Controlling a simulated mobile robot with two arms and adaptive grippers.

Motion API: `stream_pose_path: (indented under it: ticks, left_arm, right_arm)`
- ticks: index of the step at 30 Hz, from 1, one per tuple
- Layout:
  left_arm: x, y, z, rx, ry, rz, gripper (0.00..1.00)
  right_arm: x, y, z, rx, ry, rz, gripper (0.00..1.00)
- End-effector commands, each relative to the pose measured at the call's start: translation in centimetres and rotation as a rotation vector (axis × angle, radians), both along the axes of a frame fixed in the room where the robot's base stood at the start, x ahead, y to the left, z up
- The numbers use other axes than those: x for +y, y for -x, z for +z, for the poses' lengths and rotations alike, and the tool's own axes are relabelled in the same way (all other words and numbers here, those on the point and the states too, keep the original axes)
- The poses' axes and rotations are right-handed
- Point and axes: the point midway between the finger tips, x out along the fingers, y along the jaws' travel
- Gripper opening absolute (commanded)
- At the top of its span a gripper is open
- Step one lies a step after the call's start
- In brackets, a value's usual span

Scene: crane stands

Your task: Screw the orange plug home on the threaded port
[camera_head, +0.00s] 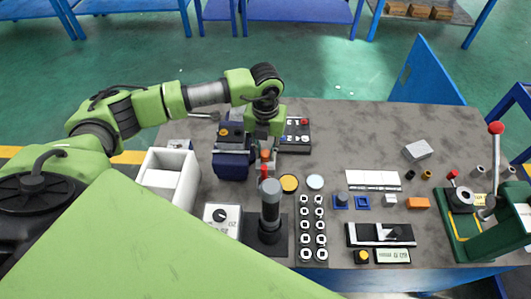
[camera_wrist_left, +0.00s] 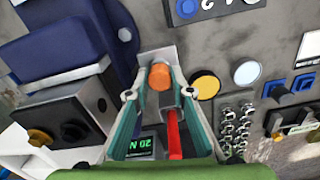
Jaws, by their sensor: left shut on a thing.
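My left gripper (camera_head: 264,146) reaches down over the table, just right of the dark blue machine (camera_head: 232,163). It is shut on the orange plug (camera_head: 265,155). In the left wrist view the plug (camera_wrist_left: 160,77) sits between the two fingertips, its orange end facing the camera. A pale metal plate (camera_wrist_left: 150,58) shows right behind it. The threaded port is not clear in either view; the plug and fingers may cover it. I cannot tell whether the plug touches the port or how deep it sits. My right gripper is not in view.
A grey post on a black base (camera_head: 268,236) stands in front of the gripper. A red rod (camera_wrist_left: 174,133) shows between the fingers. A white bin (camera_head: 177,160) is at the left, yellow and pale discs (camera_head: 289,183) at the right. Bare table lies at the back right.

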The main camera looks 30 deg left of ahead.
Motion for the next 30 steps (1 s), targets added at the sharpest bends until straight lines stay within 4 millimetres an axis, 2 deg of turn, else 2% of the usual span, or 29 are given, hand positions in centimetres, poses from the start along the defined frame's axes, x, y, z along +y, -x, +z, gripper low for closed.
stream_pose_path:
  ticks: [10,16,21,30]
  left_arm:
    - [0.0,0.0,-0.1,-0.001,0.0,-0.034,0.0]
    - [0.0,-0.1,-0.4,-0.002,-0.001,-0.28,0.0]
    - [0.0,0.0,-0.2,-0.001,-0.001,-0.437,0.0]
    - [0.0,0.0,0.0,0.0,-0.001,-0.459,0.0]
  right_arm:
    - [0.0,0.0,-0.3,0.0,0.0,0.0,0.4]
    - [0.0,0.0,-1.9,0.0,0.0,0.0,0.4]
    - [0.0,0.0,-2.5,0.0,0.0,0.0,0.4]
    - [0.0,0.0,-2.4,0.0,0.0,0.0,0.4]
